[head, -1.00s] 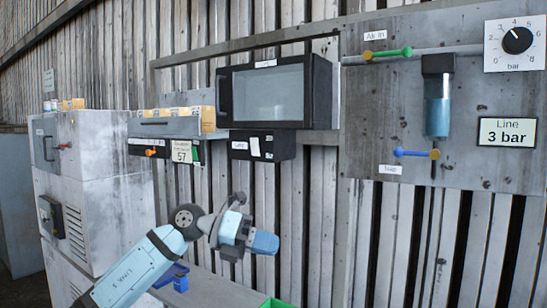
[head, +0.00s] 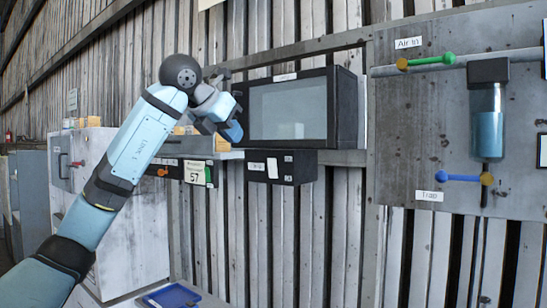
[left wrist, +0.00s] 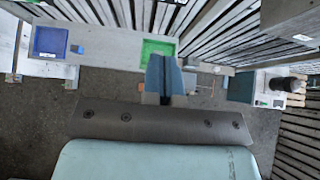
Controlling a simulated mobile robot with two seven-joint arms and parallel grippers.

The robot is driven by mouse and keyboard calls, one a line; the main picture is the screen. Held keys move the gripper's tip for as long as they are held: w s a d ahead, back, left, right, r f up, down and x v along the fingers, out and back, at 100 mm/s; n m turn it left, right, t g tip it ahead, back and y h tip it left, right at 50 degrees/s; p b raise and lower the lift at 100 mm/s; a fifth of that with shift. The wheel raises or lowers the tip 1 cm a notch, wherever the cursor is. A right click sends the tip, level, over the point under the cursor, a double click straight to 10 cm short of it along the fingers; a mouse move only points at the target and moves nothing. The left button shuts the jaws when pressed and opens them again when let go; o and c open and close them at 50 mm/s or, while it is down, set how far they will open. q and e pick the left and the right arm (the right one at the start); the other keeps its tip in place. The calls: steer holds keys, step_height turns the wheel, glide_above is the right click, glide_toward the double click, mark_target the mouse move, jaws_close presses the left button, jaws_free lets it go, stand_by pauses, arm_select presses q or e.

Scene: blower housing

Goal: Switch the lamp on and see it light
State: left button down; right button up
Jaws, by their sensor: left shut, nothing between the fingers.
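I cannot single out a lamp with certainty in these views. A dark box with a grey glass front (head: 290,108) sits on the wall rail, and its glass looks unlit. Below it is a black box (head: 308,168) with small white labels; no lit light shows on it. My left gripper (head: 233,132) is in front of the left edge of the glass-fronted box, its blue fingers pointing down and to the right. Whether it touches is unclear. In the left wrist view its fingers (left wrist: 165,76) are together and empty. My right gripper is out of view.
A grey panel (head: 410,130) with a valve, a blue bowl and coloured levers is at right. A grey shelf (head: 180,147) with a "57" card (head: 194,177) is left of the gripper. A blue tray (left wrist: 50,41) and green tray (left wrist: 157,51) lie below.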

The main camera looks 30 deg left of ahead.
arm_select(q)
steer(key=p, duration=0.4)
glide_toward(274, 164)
steer(key=x, duration=0.5)
steer(key=shift+s+a+f, duration=0.1)
steer(key=shift+s+f, duration=0.05)
steer(key=shift+f, duration=0.2)
steer(key=shift+w, duration=0.7)
steer(key=shift+s, duration=0.1)
